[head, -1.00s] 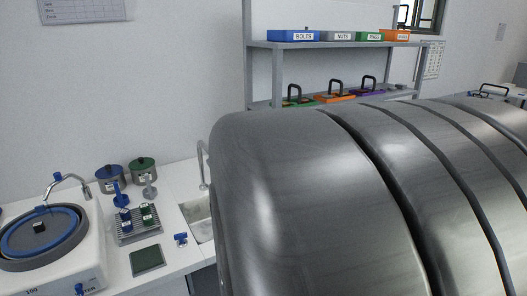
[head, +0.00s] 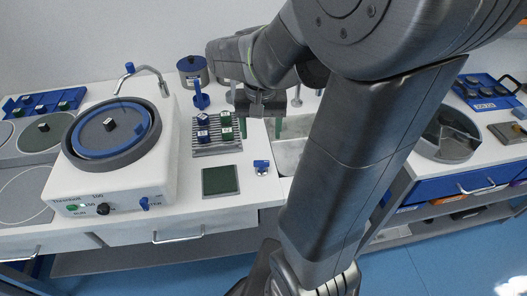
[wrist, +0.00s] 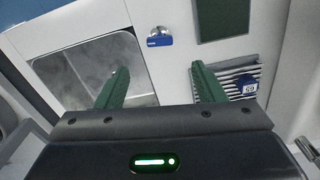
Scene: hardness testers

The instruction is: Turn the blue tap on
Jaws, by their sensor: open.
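A small blue tap (head: 261,167) with a pale round base is on the white counter, between a dark green square pad and the sink. It also shows in the wrist view (wrist: 159,38), near the top middle, with its blue handle across the base. My gripper (head: 260,130) is open and empty over the counter, behind the tap in the head view. In the wrist view its two green fingers (wrist: 158,70) are apart and point towards the tap, which lies beyond the fingertips, not between them. Whether the fingers touch anything below is unclear.
The sink (head: 290,155) is right of the tap. The green pad (head: 220,180) and a ribbed rack (head: 216,151) with blue and green blocks are left. A polishing machine (head: 110,170) with a blue-tipped spout stands further left. Open counter lies in front of the tap.

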